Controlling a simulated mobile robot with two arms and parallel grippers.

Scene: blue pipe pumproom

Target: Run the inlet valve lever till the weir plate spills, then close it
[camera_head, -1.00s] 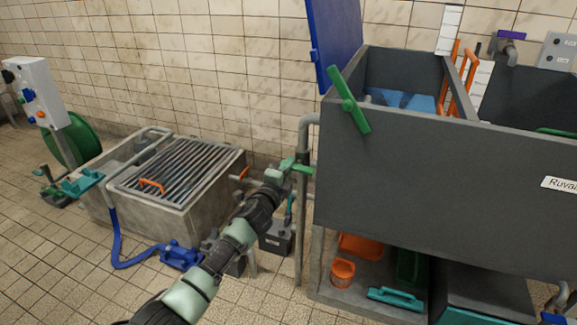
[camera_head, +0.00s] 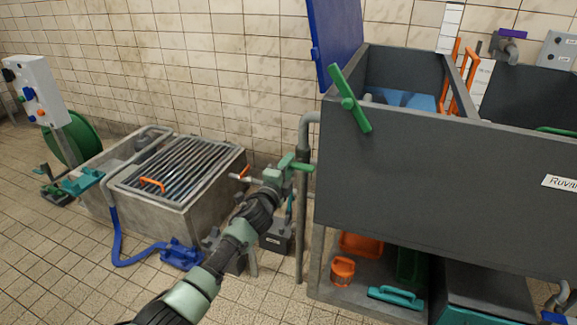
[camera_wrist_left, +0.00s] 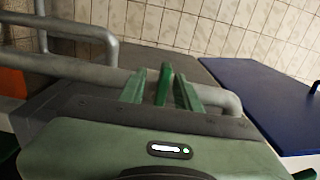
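My left gripper (camera_head: 292,166) is at the vertical pipe left of the grey tank. In the left wrist view its two green fingers (camera_wrist_left: 160,90) stand apart with a brighter green upright bar (camera_wrist_left: 164,82) between them, perhaps a lever; gaps show on both sides. The bar's lower end is hidden by the gripper. A long green lever (camera_head: 349,100) is tilted on the front left of the grey tank (camera_head: 440,185). Blue water (camera_head: 408,101) shows inside the tank. I cannot make out the weir plate or whether water spills. My right gripper is not in view.
A concrete trough with a metal grating (camera_head: 180,166) stands left of my arm. An orange-handled valve (camera_head: 244,172) is close to my gripper. A blue lid (camera_head: 335,40) stands open above the tank. A blue hose (camera_head: 119,242) lies on the floor. Tiled floor at lower left is clear.

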